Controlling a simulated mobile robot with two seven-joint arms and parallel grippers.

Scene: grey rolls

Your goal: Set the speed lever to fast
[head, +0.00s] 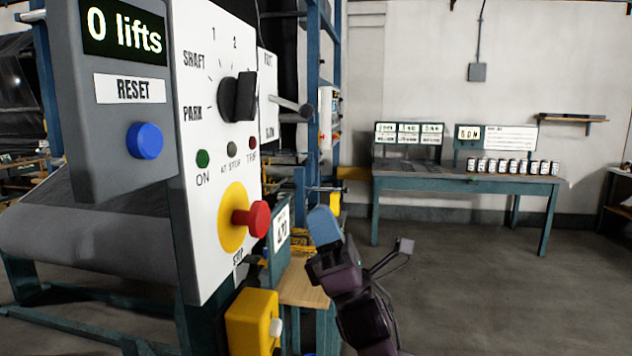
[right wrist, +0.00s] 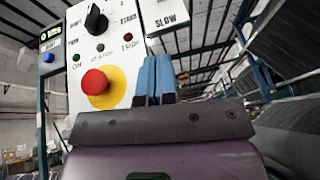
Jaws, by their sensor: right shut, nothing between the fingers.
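The speed lever (head: 290,104) is a grey rod with a rounded knob, sticking out to the right from a white plate (head: 267,75) behind the main control panel. Small lettering stands at the plate's top and bottom, partly hidden. The lever sits between them, nearer the lower lettering. In the right wrist view the plate's lower part shows the word SLOW (right wrist: 172,17); the lever is out of that view. My right gripper (head: 322,222), with blue fingers, is shut and empty, below the lever and apart from it. In the right wrist view its fingers (right wrist: 154,78) are together. My left gripper is not in view.
The control panel (head: 205,260) carries a black rotary knob (head: 238,98) and a red stop button (head: 253,219) that juts out near my right gripper. A yellow box (head: 250,318) stands below. A teal table (head: 460,185) is at the back; the floor between is clear.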

